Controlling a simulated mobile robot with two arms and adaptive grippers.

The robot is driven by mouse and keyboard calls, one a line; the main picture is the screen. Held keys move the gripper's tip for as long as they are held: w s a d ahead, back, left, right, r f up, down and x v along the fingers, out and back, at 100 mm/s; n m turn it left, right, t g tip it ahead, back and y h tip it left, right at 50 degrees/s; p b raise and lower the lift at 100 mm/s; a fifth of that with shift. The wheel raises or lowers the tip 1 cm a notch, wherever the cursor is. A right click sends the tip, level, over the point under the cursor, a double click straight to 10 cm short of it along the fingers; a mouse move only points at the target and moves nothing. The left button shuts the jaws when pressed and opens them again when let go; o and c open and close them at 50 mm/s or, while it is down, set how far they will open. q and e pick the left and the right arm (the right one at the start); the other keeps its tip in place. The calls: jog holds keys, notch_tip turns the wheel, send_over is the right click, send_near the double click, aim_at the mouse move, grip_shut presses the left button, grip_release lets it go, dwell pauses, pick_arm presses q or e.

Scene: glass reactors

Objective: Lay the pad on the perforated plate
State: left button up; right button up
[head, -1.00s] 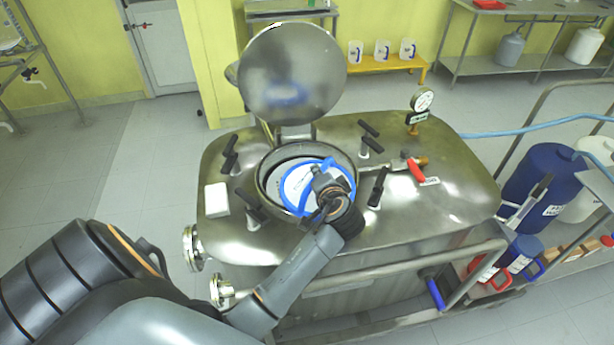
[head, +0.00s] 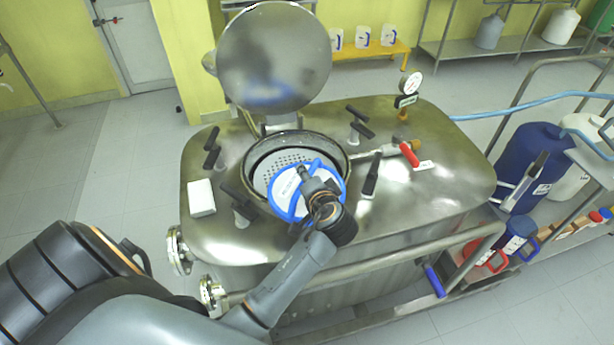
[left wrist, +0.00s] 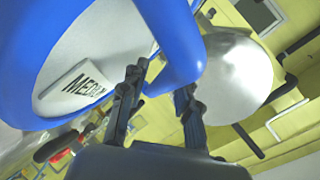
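The pad (head: 284,187) is a white disc with a blue rim and blue handle. It also shows in the left wrist view (left wrist: 90,50), with a label reading "MEDI...", partly cut off. My left gripper (head: 308,190) is shut on the pad's blue handle, which lies between the fingers in the left wrist view (left wrist: 160,88). The perforated plate (head: 283,163) lies inside the vessel's round opening. The pad covers its front right part and overlaps the opening's front rim in the picture. I cannot tell how high the pad hangs. My right gripper is not in view.
The steel vessel (head: 440,170) has its round lid (head: 275,55) standing open behind the opening. Black clamp handles (head: 372,174) surround the opening. A red-handled valve (head: 409,154), a gauge (head: 410,84) and a white block (head: 201,198) are on the vessel top.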

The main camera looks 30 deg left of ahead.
pick_arm(q)
jog(key=shift+d+r, duration=0.1)
jog(key=shift+r, duration=0.3)
jog(key=p+v, duration=0.5)
jog(key=v, duration=0.6)
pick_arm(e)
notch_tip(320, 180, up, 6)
pick_arm(q)
jog(key=s+f+n+g+h, duration=0.1)
jog(key=s+f+g+h, duration=0.2)
jog(key=s+f+h, duration=0.5)
jog(key=s+d+g+h, duration=0.2)
jog(key=s+d, duration=0.2)
jog(key=s, duration=0.7)
notch_tip(320, 180, down, 27)
jog(key=s+g+b, duration=0.1)
jog(key=s+b, duration=0.1)
jog(key=s+a+f+g+b, duration=0.1)
jog(key=s+a+f+b, duration=0.1)
jog(key=s+f, duration=1.4)
notch_tip(320, 180, down, 3)
jog(key=shift+s+a+r+g, duration=0.2)
jog(key=shift+s+a+g, duration=0.1)
jog(key=shift+s+a, duration=0.15)
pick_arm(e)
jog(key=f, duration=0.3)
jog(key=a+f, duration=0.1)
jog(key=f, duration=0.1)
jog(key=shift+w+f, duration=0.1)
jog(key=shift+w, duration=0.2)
